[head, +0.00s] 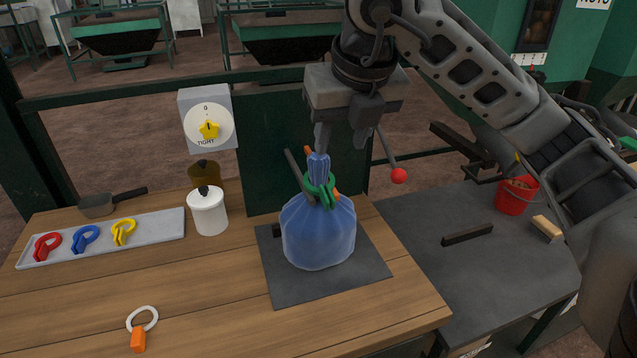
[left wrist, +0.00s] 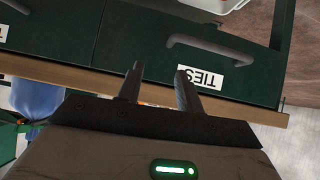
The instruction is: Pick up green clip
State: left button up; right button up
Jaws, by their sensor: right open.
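The green clip (head: 319,190) sits around the gathered neck of a blue bag (head: 318,235), with an orange part at its right side. The bag stands upright on a dark mat (head: 283,287). My right gripper (head: 341,147) is open and points down just above the clip, its left finger by the top of the bag's neck. Whether it touches the neck I cannot tell. My left gripper (left wrist: 158,88) shows only in the left wrist view, with its fingers apart and nothing between them, before green drawers (left wrist: 130,45) labelled TIES.
A grey tray (head: 160,228) holds red, blue and yellow clips. A white lidded jar (head: 208,213) and a dial box (head: 208,118) stand behind. A white ring with an orange tab (head: 138,340) lies in front. A red-knobbed lever (head: 399,176) is right of the gripper.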

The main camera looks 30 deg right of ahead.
send_over(328, 194)
jog(key=s+a, duration=0.1)
jog(key=s, duration=0.2)
notch_tip(328, 194, down, 9)
jog(key=x, duration=0.1)
jog(key=p+x, duration=0.1)
jog(key=x, duration=0.3)
jog(key=shift+w+d+r, duration=0.1)
jog(key=shift+w+d, duration=0.1)
jog(key=shift+d, duration=0.1)
jog(key=shift+w, duration=0.1)
pick_arm(q)
jog(key=shift+s+a+r, duration=0.15)
jog(key=shift+r, duration=0.15)
pick_arm(e)
jog(key=shift+f, duration=0.3)
grip_shut()
